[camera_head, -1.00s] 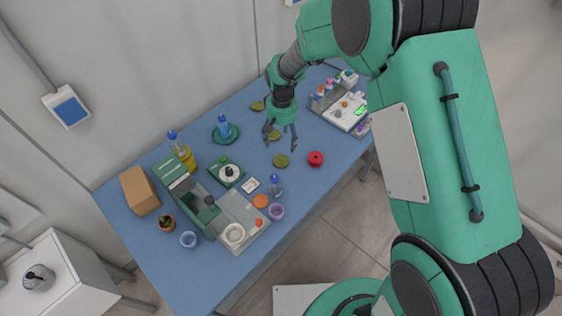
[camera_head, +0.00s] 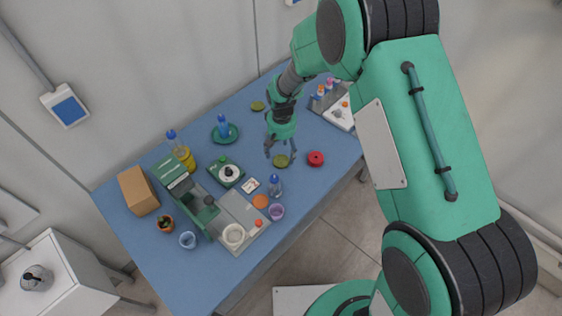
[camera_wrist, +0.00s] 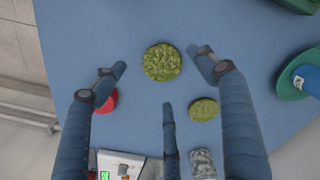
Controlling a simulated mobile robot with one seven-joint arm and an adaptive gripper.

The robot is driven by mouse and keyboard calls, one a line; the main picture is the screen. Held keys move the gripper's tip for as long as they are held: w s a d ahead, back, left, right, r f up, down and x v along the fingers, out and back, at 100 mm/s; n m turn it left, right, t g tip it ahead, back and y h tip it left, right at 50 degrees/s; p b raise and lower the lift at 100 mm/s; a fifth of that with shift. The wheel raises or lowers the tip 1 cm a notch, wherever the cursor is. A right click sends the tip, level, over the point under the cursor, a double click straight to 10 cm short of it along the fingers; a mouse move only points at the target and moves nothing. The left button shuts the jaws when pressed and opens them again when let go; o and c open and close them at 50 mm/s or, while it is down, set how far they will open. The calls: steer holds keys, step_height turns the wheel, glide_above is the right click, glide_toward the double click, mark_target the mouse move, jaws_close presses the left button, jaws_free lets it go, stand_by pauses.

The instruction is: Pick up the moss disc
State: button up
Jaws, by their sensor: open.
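A round green moss disc (camera_head: 281,161) lies on the blue table near its right edge, below my gripper (camera_head: 280,154). In the wrist view this moss disc (camera_wrist: 162,62) shows whole between the two spread fingertips of my gripper (camera_wrist: 157,64). The fingers are open and hold nothing; whether they are level with the disc I cannot tell. A second moss disc (camera_wrist: 204,109) lies closer to the right finger in the wrist view. Another moss disc (camera_head: 258,105) lies farther back on the table in the head view.
A red round object (camera_head: 316,159) lies just right of the disc; my left finger partly hides it in the wrist view. A blue bottle on a green saucer (camera_head: 236,136) stands to the left. A clear bottle (camera_head: 275,186) stands nearer the front. A grey tray (camera_head: 331,107) sits behind right.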

mark_target(281, 161)
steer(key=shift+a+f+b, duration=0.1)
steer(key=shift+f+b, duration=0.35)
steer(key=shift+f, duration=2.1)
steer(key=shift+s, duration=0.1)
steer(key=c, duration=0.8)
steer(key=shift+c, duration=0.2)
